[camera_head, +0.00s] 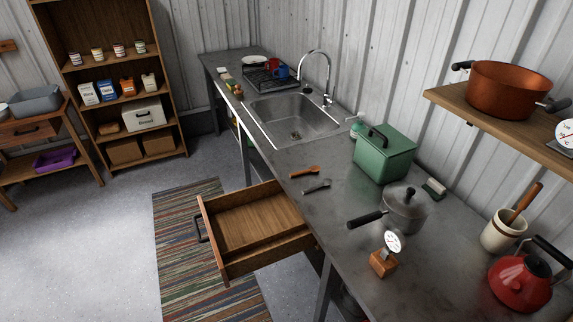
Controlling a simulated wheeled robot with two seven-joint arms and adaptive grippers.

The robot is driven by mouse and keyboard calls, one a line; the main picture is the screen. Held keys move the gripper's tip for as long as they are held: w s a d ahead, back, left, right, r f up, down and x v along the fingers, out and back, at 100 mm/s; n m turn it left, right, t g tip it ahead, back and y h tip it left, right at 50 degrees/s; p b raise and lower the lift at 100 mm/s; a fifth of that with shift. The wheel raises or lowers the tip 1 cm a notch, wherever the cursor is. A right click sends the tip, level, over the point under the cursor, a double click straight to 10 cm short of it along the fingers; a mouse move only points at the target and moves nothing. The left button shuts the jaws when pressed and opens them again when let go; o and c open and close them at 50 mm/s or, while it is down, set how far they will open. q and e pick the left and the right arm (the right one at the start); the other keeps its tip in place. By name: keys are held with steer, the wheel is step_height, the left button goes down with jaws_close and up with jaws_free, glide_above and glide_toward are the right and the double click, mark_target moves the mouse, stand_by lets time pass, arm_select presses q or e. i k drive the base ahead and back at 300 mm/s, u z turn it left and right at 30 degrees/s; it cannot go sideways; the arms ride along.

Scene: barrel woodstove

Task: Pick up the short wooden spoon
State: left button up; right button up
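A short orange-brown utensil (304,171), which looks like the short wooden spoon, lies flat on the grey metal counter (285,195) near its front edge, behind the open drawer. A dark grey utensil (317,187) lies just in front of it, apart from it. A longer wooden-handled utensil (525,202) stands tilted in a cream crock (502,232) at the right; its lower end is hidden inside. Neither of my grippers is in view.
An empty wooden drawer (245,220) is pulled out below the counter, over a striped rug. A green box (384,153), a lidded saucepan (404,210), a dial on a wooden block (384,262) and a red kettle (521,284) stand nearby. A sink (295,116) lies further back.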

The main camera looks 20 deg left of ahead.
mark_target(314, 168)
steer(key=u, duration=0.6)
steer(key=i, duration=0.55)
steer(key=u, duration=0.7)
